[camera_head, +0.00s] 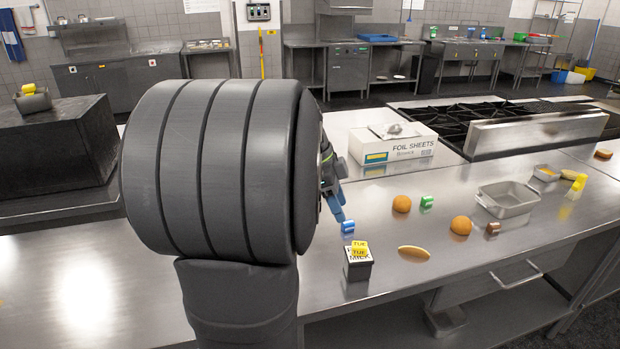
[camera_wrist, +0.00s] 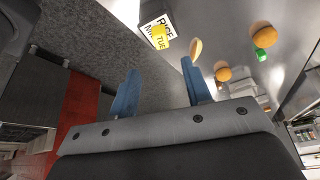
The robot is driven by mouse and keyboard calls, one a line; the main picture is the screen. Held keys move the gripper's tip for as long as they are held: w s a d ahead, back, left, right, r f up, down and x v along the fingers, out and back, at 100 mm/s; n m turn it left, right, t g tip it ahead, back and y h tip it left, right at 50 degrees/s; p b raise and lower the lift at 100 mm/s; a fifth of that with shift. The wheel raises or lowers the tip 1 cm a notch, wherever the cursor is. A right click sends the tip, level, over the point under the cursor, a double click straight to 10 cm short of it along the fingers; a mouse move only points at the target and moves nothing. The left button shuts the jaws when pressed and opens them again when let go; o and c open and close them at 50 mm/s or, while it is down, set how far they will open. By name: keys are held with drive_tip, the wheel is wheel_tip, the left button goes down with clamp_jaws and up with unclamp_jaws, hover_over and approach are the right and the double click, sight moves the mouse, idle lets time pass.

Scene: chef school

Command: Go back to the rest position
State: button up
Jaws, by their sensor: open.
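My gripper (camera_wrist: 160,90) shows in the wrist view as two blue fingers set wide apart, open with nothing between them. A black-and-white box with yellow labels (camera_head: 358,262) stands near the counter's front edge.
Round buns (camera_head: 401,204), a long bun (camera_head: 414,252), a green roll (camera_head: 427,201) and a brown roll (camera_head: 493,228) lie on the counter. A metal pan (camera_head: 507,199) is at the right. A foil sheets box (camera_head: 393,146) and a stove (camera_head: 530,125) stand behind.

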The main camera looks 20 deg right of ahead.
sight(356, 244)
drive_tip(key=x, duration=1.2)
drive_tip(key=shift+s, duration=0.15)
wheel_tip(356, 244, up, 2)
drive_tip(key=shift+r, duration=0.95)
